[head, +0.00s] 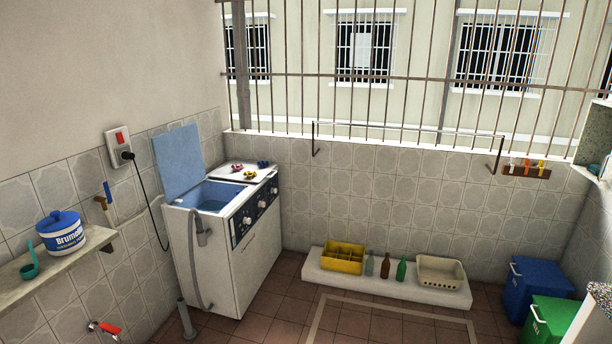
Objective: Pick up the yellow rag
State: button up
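A small crumpled yellow item (250,175), which looks like the yellow rag, lies on the light top of the washing machine (262,250), at its right half. My gripper is not in view.
The machine's blue lid (178,160) stands open over its left tub. A stone shelf (40,265) with a blue-and-white tub (62,236) is at left. A low white ledge (320,275) holds a yellow crate (343,258) and bottles. Two bins stand right.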

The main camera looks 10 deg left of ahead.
aim_at(250, 174)
jog(key=i+j+u, duration=0.3)
jog(key=i, duration=0.7)
jog(key=i+l+u, duration=0.1)
jog(key=i+u, duration=0.15)
jog(key=i, duration=0.8)
jog(key=i+l+u, duration=0.1)
jog(key=i+u, duration=0.3)
jog(key=i+l+u, duration=0.25)
jog(key=i+u, duration=0.2)
jog(key=i+l+u, duration=0.85)
jog(key=l, duration=0.15)
jog(key=i+l+u, duration=0.25)
jog(key=l+u, duration=0.15)
jog(key=l, duration=0.2)
